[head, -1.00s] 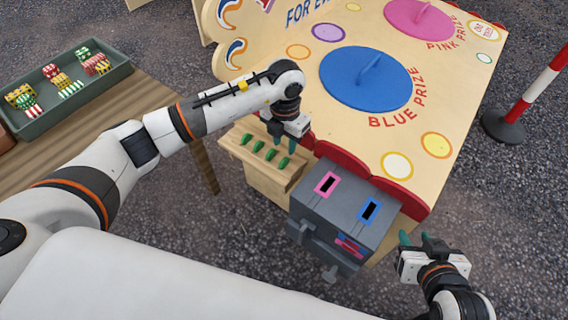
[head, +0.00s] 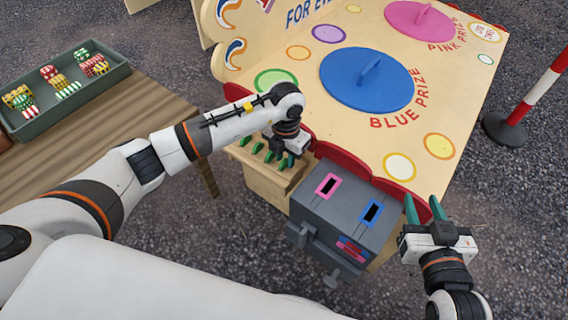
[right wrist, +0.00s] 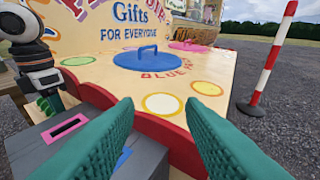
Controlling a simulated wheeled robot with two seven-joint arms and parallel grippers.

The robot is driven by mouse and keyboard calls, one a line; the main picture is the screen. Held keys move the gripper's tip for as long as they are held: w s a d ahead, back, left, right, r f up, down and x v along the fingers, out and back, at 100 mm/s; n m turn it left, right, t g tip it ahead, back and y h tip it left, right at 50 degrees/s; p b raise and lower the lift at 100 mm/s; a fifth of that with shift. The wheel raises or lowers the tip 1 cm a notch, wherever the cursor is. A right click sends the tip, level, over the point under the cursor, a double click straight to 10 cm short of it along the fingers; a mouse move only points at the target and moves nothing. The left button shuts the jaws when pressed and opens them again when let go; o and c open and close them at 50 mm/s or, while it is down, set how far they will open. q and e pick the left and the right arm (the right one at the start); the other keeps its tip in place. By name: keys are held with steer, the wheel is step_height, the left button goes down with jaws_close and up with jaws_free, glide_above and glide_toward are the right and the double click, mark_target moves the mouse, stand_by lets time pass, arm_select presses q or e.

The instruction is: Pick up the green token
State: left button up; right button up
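Several green tokens (head: 257,148) stand in a row on a small wooden shelf (head: 236,152) at the front left of the stall in the head view. My left gripper (head: 279,156) points down at the right end of this row, its fingers apart and among or just above the tokens. The fingers partly hide the tokens there, and I cannot tell whether they touch one. My right gripper (head: 424,208) is open and empty, right of the grey slot box. Its two teal fingers stand wide apart in the right wrist view (right wrist: 160,125).
The grey box (head: 340,215) has a pink-framed slot and a blue-framed slot. Behind it the stall board carries a blue lid (head: 366,82) and a pink lid (head: 421,20). A striped post (head: 530,95) stands right.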

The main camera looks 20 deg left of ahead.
arm_select(q)
jaws_close()
steer(key=shift+r, duration=0.15)
